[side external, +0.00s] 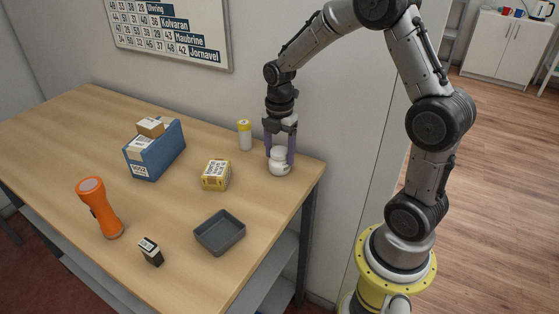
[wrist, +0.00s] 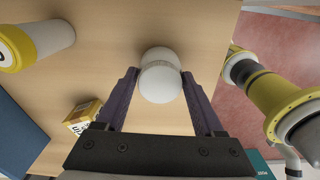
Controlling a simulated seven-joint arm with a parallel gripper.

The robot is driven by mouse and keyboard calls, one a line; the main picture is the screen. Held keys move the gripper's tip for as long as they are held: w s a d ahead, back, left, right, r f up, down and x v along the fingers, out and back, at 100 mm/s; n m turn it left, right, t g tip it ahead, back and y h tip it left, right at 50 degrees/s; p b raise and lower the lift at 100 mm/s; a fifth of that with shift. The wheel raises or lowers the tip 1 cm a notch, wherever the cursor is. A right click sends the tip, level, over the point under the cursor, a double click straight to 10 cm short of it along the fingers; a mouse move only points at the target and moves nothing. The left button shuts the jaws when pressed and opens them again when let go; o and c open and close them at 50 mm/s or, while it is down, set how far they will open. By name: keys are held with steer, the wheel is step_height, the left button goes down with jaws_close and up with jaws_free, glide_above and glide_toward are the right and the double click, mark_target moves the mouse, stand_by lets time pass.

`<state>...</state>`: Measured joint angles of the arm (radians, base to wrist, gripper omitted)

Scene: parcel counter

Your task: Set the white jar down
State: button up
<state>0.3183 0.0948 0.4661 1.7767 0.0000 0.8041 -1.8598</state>
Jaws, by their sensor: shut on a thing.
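The white jar (side external: 279,166) is at the far right of the wooden counter in the side view, near its right edge. My gripper (side external: 280,155) points down from above and is shut on the jar, one purple finger on each side of it. In the wrist view the white jar (wrist: 160,80) lies between the fingertips of my gripper (wrist: 160,88). The jar looks upright. Its base is at or very close to the counter top; I cannot tell whether it touches.
A white bottle with a yellow lid (side external: 244,134) stands left of the jar. The wall is close behind.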

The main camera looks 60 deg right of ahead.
mark_target(279, 151)
jaws_close()
steer(key=shift+r, duration=0.55)
step_height(279, 151, up, 2)
steer(key=shift+w+r, duration=0.1)
steer(key=s+a+r, duration=0.4)
steer(key=s+r, duration=0.5)
steer(key=s, duration=0.4)
steer(key=shift+s+a+r, duration=0.15)
steer(key=shift+s+r, duration=0.1)
steer(key=shift+r, duration=0.15)
